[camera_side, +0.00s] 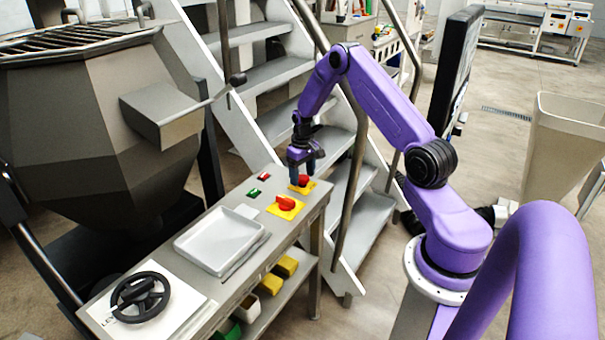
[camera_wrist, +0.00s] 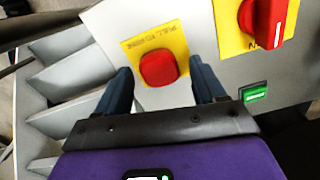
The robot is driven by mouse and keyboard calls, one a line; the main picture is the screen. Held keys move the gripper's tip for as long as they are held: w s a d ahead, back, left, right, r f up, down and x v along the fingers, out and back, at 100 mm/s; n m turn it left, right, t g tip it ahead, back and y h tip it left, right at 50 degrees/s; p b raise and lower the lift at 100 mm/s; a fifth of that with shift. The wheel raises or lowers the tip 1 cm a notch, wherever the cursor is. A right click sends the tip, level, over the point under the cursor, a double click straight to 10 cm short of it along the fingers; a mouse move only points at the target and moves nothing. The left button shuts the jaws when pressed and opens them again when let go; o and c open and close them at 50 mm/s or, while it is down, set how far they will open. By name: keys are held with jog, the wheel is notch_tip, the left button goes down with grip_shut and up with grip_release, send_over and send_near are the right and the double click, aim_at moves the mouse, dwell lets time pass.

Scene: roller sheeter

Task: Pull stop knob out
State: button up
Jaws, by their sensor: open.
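The stop knob (camera_wrist: 158,68) is a red round button on a yellow plate (camera_wrist: 181,44) with dark lettering, only partly legible. In the side view the stop knob (camera_side: 304,181) is at the far right end of the panel, partly behind my gripper. My gripper (camera_wrist: 160,82) is open, with one dark finger to the left and one to the right of the knob in the wrist view. In the side view my gripper (camera_side: 305,172) points down over the knob. I cannot tell whether the fingers touch it.
A red rotary switch (camera_side: 286,203) on a yellow plate sits beside the knob. A green button (camera_side: 254,192) and a red one (camera_side: 264,177) are nearby. A white tray (camera_side: 188,243) and a black handwheel (camera_side: 140,298) lie along the panel. Metal stairs (camera_side: 345,190) stand close behind.

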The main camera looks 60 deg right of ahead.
aim_at(302, 177)
grip_shut()
jog(key=shift+r, duration=0.6)
grip_release()
jog(key=shift+r, duration=0.1)
notch_tip(302, 177, up, 17)
jog(key=shift+r, duration=0.15)
dwell(0.5)
